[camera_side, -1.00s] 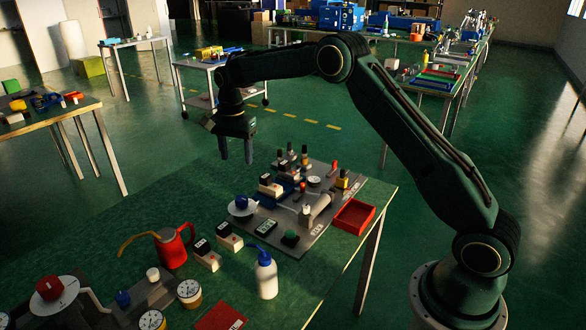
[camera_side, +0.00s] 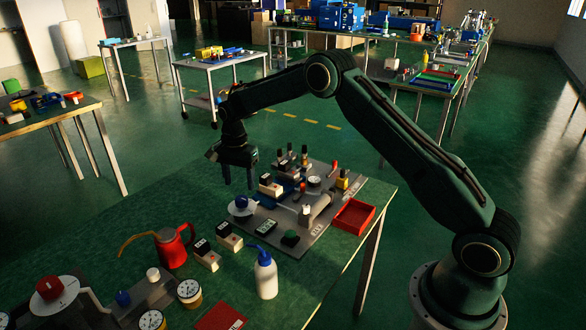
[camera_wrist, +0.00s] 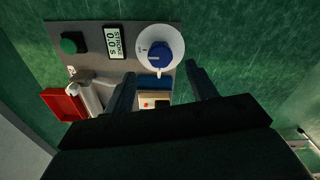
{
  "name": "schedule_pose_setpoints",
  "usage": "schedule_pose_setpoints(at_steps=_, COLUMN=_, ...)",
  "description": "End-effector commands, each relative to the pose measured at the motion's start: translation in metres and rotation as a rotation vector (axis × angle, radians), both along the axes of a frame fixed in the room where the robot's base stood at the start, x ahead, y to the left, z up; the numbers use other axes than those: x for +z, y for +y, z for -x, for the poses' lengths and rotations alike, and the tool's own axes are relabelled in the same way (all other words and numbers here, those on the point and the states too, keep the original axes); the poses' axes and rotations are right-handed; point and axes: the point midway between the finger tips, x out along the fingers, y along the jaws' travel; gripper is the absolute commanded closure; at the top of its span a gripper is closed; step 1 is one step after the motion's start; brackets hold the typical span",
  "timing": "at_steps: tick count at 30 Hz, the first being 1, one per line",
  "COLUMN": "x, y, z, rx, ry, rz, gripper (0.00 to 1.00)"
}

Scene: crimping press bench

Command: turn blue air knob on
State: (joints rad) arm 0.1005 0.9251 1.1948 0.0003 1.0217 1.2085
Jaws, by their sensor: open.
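The blue air knob (camera_side: 241,202) sits on a round white dial (camera_side: 236,211) at the left corner of the grey press plate. In the wrist view the blue knob (camera_wrist: 158,53) lies beyond my fingertips on its white dial (camera_wrist: 145,62), with a small white pointer at its lower edge. My gripper (camera_side: 238,187) is open and empty, its two fingers pointing down above the bench near the knob, apart from it. In the wrist view the fingers (camera_wrist: 160,76) are spread, with the knob ahead between their lines.
A red tray (camera_side: 353,216), a green button (camera_side: 290,238) and a stroke display (camera_side: 266,228) are on or beside the plate. Bare green bench top lies left of the dial.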

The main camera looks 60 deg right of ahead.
Motion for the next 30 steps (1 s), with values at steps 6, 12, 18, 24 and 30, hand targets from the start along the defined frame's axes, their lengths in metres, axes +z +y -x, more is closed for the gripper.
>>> schedule_pose_setpoints(at_steps=6, x=-0.032, y=0.0, z=0.001, rx=0.0, ry=0.002, rz=0.0, gripper=0.43)
schedule_pose_setpoints(at_steps=12, x=-0.049, y=0.0, z=0.0, rx=0.0, ry=0.001, rz=0.0, gripper=0.43)
schedule_pose_setpoints(at_steps=18, x=-0.055, y=0.0, z=0.0, rx=0.0, ry=0.001, rz=0.0, gripper=0.43)
schedule_pose_setpoints(at_steps=24, x=-0.055, y=0.0, z=0.0, rx=0.0, ry=0.0, rz=0.0, gripper=0.43)
schedule_pose_setpoints(at_steps=30, x=-0.055, y=0.0, z=0.0, rx=0.0, ry=0.0, rz=0.0, gripper=0.78)
